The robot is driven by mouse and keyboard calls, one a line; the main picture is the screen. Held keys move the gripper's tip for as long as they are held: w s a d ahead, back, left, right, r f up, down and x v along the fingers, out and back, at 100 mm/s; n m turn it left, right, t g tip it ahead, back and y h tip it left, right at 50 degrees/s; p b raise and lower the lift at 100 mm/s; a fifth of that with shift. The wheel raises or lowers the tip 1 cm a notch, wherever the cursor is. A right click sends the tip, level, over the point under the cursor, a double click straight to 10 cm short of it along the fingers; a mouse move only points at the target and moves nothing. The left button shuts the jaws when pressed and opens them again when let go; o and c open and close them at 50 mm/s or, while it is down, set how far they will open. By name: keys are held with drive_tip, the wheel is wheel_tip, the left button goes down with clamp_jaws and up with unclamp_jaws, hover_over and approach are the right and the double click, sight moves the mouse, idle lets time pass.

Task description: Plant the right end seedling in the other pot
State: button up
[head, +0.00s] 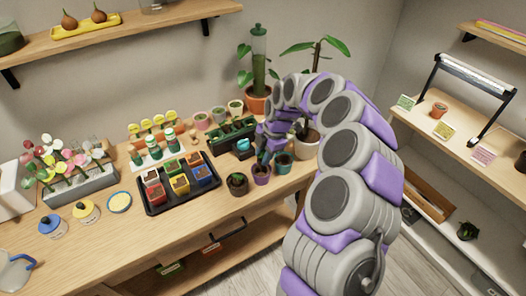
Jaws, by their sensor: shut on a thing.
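My gripper (264,157) is low over the front right of the wooden table, just above a small purple pot (261,176). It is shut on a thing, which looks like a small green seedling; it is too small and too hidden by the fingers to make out. A dark pot (237,185) with a small green plant stands left of the purple pot. A teal pot (284,163) stands to its right, partly close behind my arm. I cannot tell whether the held thing touches the purple pot's soil.
A black tray (152,208) of coloured boxes lies left of the pots. A dark green rack (214,146) and several small pots (218,114) stand behind. A large potted plant (308,137) is partly behind my arm. The table's front edge is close to the pots.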

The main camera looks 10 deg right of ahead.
drive_tip(key=shift+f, duration=0.9)
drive_tip(key=shift+r, duration=0.15)
drive_tip(key=shift+s, duration=0.25)
drive_tip(key=shift+f+b, duration=0.4)
drive_tip(key=shift+f, duration=0.85)
idle(0.4)
drive_tip(key=o, duration=1.1)
